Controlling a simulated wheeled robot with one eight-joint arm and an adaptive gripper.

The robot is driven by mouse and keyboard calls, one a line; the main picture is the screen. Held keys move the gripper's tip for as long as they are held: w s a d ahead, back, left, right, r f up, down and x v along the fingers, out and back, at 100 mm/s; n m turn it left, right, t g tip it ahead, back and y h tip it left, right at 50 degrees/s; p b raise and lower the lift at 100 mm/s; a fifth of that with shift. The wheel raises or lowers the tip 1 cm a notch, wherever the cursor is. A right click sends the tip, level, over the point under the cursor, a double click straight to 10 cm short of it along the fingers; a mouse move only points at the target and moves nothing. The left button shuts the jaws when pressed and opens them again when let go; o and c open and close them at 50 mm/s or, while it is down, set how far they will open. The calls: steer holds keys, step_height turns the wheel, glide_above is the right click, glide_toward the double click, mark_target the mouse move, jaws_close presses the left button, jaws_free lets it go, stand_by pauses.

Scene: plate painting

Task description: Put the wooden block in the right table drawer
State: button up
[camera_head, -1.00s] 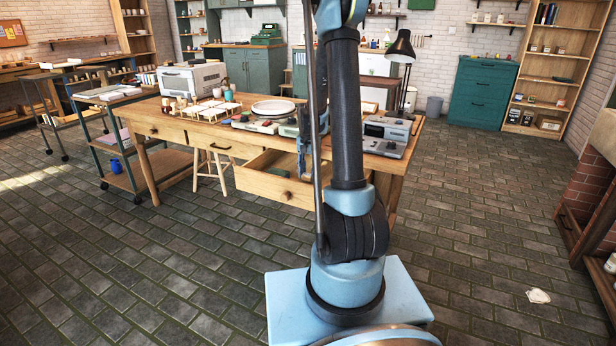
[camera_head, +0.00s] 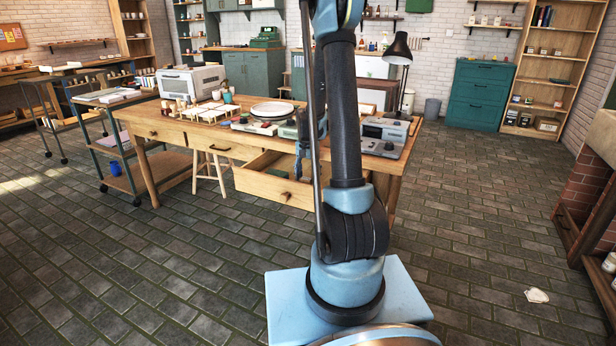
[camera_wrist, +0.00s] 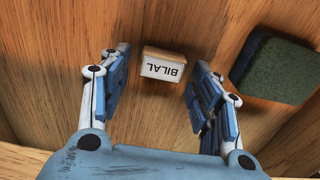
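The wooden block (camera_wrist: 162,66) is small, with a white face lettered "BILAL". In the wrist view it rests on the wooden floor of the open drawer (camera_wrist: 60,30). My gripper (camera_wrist: 160,60) is open above it, one finger on each side. Gaps show between the block and both fingers. In the head view the right table drawer (camera_head: 270,187) is pulled out, and my gripper (camera_head: 301,165) reaches down into it, partly behind my arm. The block cannot be made out in the head view.
A dark green block (camera_wrist: 275,68) lies in the drawer right of my gripper. The drawer's front wall (camera_wrist: 25,160) is close below it in the wrist view. The table (camera_head: 160,130) holds a white plate (camera_head: 272,108), a grey device (camera_head: 385,133) and a black lamp (camera_head: 400,48).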

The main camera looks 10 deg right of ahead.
steer(key=shift+s, duration=0.2)
steer(key=shift+w+a+r, duration=0.1)
steer(key=shift+w+r, duration=0.05)
step_height(320, 180, up, 12)
steer(key=s+r+n, duration=0.2)
steer(key=s+r, duration=0.2)
steer(key=s, duration=0.5)
steer(key=s+f+n+t, duration=0.1)
steer(key=s+f+n, duration=0.1)
steer(key=s, duration=1.1)
steer(key=s+f+n+t, duration=0.1)
steer(key=s+f+n, duration=0.2)
steer(key=s, duration=1.1)
steer(key=shift+s+f, duration=0.25)
steer(key=shift+f, duration=0.4)
steer(key=shift+w, duration=0.1)
